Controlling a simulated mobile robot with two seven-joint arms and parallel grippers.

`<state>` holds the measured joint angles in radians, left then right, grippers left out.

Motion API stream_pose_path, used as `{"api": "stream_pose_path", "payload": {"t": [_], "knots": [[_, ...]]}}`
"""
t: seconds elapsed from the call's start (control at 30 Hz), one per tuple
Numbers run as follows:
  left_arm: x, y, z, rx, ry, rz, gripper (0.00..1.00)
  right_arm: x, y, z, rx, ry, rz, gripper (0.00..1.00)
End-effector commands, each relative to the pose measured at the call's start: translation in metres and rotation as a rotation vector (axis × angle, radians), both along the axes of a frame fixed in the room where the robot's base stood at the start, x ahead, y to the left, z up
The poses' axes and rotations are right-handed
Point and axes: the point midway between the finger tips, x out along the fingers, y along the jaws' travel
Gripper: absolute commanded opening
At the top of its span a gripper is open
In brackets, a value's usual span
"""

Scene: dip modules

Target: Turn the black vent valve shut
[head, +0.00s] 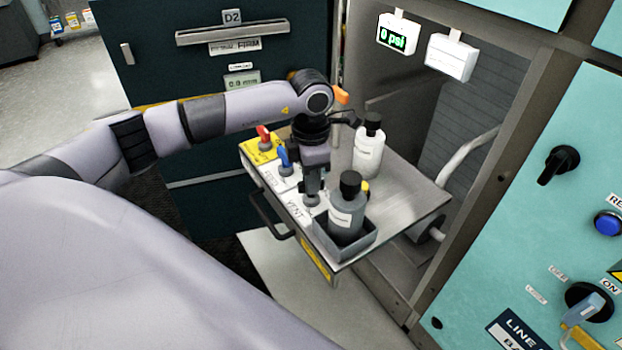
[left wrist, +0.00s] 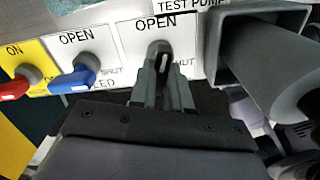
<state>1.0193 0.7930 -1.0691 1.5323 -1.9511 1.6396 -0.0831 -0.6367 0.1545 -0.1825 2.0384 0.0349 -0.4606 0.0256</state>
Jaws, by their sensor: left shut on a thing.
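The vent valve (left wrist: 160,48) is on a white plate in the left wrist view, between an OPEN label above and a partly hidden SHUT label at its lower right. My left gripper (left wrist: 164,82) is shut on its handle, and the fingers cover most of it, so I cannot tell its exact angle. In the head view my left gripper (head: 313,188) points down at the panel beside the VENT label (head: 295,211). My right gripper is in neither view.
A blue-handled valve (head: 285,160) and a red-handled valve (head: 264,138) stand close by in the same row. A grey bottle (head: 346,215) sits in a holder (head: 352,250) beside the gripper. A white bottle (head: 369,155) stands behind. The gauge (head: 393,38) reads 0 psi.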

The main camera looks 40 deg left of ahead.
Motion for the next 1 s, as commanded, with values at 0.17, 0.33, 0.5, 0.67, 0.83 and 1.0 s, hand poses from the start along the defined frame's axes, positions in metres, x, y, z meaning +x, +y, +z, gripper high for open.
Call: {"api": "stream_pose_path", "payload": {"t": [0.17, 0.33, 0.5, 0.67, 0.83, 1.0], "knots": [[0.001, 0.000, 0.000, -0.001, -0.004, -0.170, 0.00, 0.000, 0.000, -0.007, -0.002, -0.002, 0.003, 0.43], [0.001, 0.000, 0.000, 0.000, -0.004, -0.331, 0.00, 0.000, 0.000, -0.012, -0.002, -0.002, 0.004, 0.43], [0.001, 0.000, 0.000, 0.000, -0.004, -0.492, 0.00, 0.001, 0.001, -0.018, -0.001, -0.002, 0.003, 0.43], [0.001, 0.000, 0.000, 0.000, -0.005, -0.643, 0.00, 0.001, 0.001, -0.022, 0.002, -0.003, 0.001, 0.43], [0.001, 0.000, 0.000, 0.000, -0.004, -0.804, 0.00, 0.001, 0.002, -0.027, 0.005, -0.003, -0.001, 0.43], [0.001, 0.000, 0.001, 0.000, -0.005, -0.955, 0.00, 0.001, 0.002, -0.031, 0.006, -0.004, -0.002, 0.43]]}}
